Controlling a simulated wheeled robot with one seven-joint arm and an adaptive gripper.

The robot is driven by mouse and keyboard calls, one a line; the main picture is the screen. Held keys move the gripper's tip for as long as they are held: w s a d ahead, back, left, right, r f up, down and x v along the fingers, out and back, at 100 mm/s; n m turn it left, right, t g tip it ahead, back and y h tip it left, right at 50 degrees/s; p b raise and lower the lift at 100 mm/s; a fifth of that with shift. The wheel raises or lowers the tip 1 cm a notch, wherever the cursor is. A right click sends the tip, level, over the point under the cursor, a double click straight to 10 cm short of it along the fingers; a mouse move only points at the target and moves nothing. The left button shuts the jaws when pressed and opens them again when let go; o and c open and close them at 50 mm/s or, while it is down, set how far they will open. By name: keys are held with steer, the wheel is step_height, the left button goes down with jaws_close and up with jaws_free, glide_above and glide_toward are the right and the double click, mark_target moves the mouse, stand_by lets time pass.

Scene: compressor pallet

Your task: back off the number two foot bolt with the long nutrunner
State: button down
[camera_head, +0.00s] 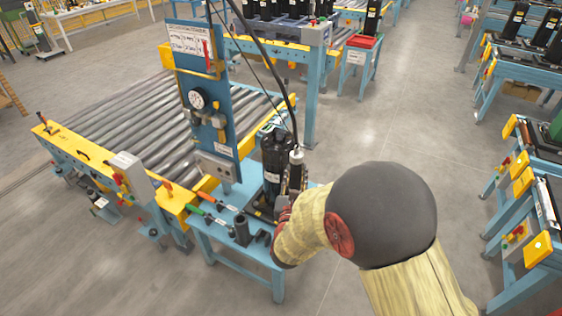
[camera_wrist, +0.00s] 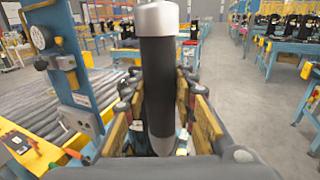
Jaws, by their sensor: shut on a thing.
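My gripper (camera_wrist: 163,118) is shut on the long nutrunner (camera_wrist: 158,70), a dark upright cylinder with a silver cap and a bright lower section. In the head view, the nutrunner's pale top (camera_head: 296,156) shows just right of the black compressor (camera_head: 275,152), with my gripper (camera_head: 291,190) around it below. The compressor stands upright on a small blue table (camera_head: 262,252). The number two foot bolt is hidden behind my arm and gripper. Whether the nutrunner's lower end touches a bolt cannot be seen.
A blue tool panel (camera_head: 207,105) with a gauge rises left of the compressor. Orange- and green-handled tools (camera_head: 206,217) and a dark cup (camera_head: 242,230) lie on the table. A roller conveyor (camera_head: 140,120) is behind. Dark cables hang above the nutrunner.

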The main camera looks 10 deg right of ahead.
steer(key=shift+s+d+f, duration=0.2)
steer(key=shift+d+f, duration=1.25)
